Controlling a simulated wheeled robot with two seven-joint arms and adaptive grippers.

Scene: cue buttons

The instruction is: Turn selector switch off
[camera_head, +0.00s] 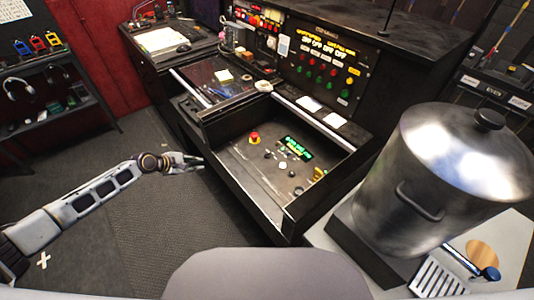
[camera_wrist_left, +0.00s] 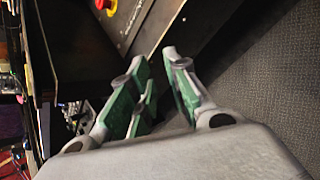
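The control panel (camera_head: 235,160) lies inside an open black drawer-like box in the middle of the head view. On it are a red mushroom button on a yellow base (camera_head: 254,138), a lit green display (camera_head: 297,148), a white round button (camera_head: 282,165) and small dark knobs (camera_head: 267,155). Which knob is the selector switch is too small to tell. My left gripper (camera_head: 201,163) is outside the box, just left of its side wall. In the left wrist view the gripper (camera_wrist_left: 160,58) has its fingers apart and empty; the red button (camera_wrist_left: 106,5) shows at the top edge. My right gripper is out of view.
A large steel pot (camera_head: 450,170) stands at the right, close to the box. A second panel with several coloured buttons (camera_head: 325,72) rises behind. The box's side wall (camera_head: 240,192) lies between my left gripper and the controls. Open floor (camera_head: 150,230) is around my left arm.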

